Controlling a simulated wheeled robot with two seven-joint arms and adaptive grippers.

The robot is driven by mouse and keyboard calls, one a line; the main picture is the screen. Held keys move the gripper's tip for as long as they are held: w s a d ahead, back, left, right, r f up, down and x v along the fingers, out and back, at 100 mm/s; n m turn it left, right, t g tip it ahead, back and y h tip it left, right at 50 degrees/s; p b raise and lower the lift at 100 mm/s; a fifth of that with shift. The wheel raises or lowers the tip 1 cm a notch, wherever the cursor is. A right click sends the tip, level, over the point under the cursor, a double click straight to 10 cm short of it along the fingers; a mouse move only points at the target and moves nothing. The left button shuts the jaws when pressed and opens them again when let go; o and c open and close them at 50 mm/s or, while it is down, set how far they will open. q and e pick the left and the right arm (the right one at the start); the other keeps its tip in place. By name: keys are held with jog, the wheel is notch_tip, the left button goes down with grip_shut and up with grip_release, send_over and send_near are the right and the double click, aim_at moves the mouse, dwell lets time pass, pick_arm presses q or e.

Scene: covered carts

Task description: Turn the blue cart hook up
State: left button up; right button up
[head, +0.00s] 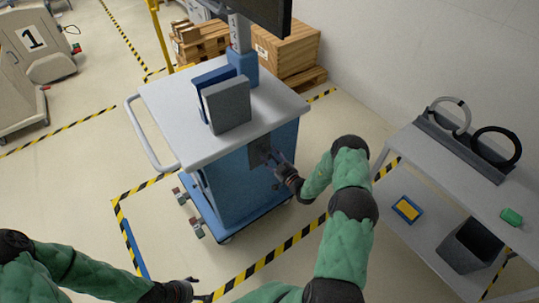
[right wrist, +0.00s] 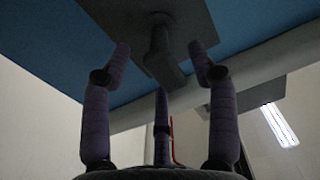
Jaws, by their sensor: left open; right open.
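The blue cart (head: 232,185) stands in the middle of the head view, with a pale top and blue sides. A dark plate (head: 259,151) is on its side facing me. In the right wrist view the plate (right wrist: 115,20) shows against the blue panel, and a dark hook (right wrist: 165,50) juts from it. My right gripper (head: 275,168) is open at the plate, its fingers on either side of the hook with gaps visible. In the head view the hook is too small to make out. My left gripper (head: 192,290) is open and empty, low over the floor.
A grey binder (head: 227,105) and a blue binder (head: 207,80) stand on the cart top. A grey table (head: 470,185) with black and white rings is at the right. Boxes (head: 288,48) on pallets stand behind. Striped tape (head: 270,255) marks the floor around the cart.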

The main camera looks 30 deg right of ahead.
jog(key=s, duration=1)
jog(key=shift+s+d, duration=0.2)
jog(key=shift+d, duration=0.2)
jog(key=s+a+f+n+g+y, duration=0.1)
jog(key=s+a+n+g+y, duration=0.25)
jog(key=a+n, duration=0.45)
jog(key=s+a+f+n+g+y, duration=0.1)
jog(key=s+a+n+g+y, duration=0.25)
jog(key=a+n, duration=0.4)
jog(key=s+a+f+n+g+y, duration=0.2)
jog(key=a+n+g+y, duration=0.3)
jog(key=a, duration=0.5)
jog(key=s+a+f+n+g+h+b, duration=0.1)
jog(key=s+a+f+n+g+h, duration=0.15)
jog(key=s+n+g+h, duration=0.85)
jog(key=s+a+f+n+t+y, duration=0.15)
jog(key=s+f+n+y, duration=0.35)
jog(key=n, duration=1.5)
jog(key=w+r+n+t+h, duration=0.1)
jog(key=n, duration=0.4)
jog(key=w+r+n+t+h, duration=0.1)
jog(key=n, duration=0.5)
jog(key=w+r+n+t+h, duration=0.1)
jog(key=n+t, duration=0.1)
jog(key=n, duration=0.4)
jog(key=shift+w+a+r+h, duration=0.2)
jog(key=shift+w+a+h, duration=0.1)
jog(key=shift+a, duration=0.1)
